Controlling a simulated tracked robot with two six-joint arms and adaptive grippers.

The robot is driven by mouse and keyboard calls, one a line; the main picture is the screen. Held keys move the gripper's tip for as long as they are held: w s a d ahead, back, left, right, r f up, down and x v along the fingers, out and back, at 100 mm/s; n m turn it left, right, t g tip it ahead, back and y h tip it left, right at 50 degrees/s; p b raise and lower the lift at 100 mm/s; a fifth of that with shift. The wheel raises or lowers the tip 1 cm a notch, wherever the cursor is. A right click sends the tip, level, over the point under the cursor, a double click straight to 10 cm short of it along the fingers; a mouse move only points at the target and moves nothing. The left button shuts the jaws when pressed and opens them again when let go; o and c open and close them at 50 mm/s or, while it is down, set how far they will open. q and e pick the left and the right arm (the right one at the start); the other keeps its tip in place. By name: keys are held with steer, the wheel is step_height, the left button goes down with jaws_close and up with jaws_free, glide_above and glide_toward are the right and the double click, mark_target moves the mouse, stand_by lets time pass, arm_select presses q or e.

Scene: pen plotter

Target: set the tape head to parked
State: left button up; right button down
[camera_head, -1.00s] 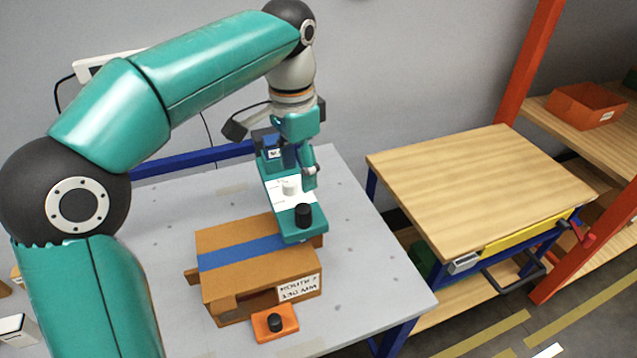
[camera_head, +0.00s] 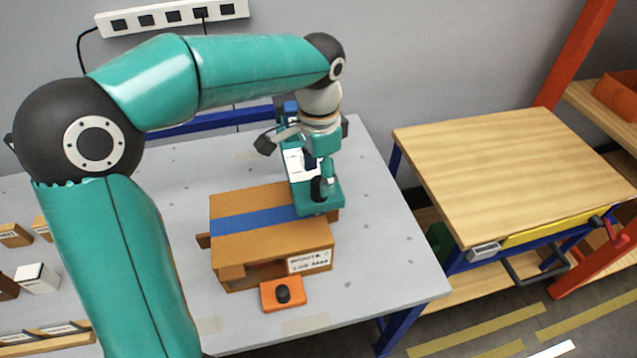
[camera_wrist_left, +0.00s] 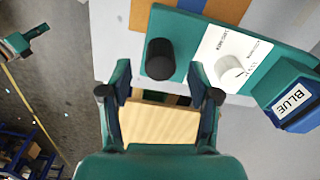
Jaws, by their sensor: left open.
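The tape head is a teal unit (camera_head: 328,208) lying along the cardboard-brown box. It has a white panel (camera_wrist_left: 211,47) with small print, a white dial (camera_wrist_left: 229,67), an upright black knob (camera_wrist_left: 160,58) and a blue block marked BLUE (camera_wrist_left: 292,104). My left gripper (camera_wrist_left: 160,92) is open and empty. In the left wrist view the black knob stands just ahead of the gap between its fingers. A teal and black part, seemingly my right gripper (camera_wrist_left: 22,42), shows small at the left wrist view's edge.
The brown box (camera_head: 270,240) with blue tape stands on the grey table (camera_head: 385,262). An orange base with a black knob (camera_head: 283,294) sits in front of it. A wood-topped bench (camera_head: 500,175) stands to the right. Small blocks lie at the left.

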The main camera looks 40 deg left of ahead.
mark_target(319, 181)
arm_select(q)
step_height(319, 181, down, 3)
steer(key=shift+w+r, duration=0.15)
steer(key=shift+f, duration=0.45)
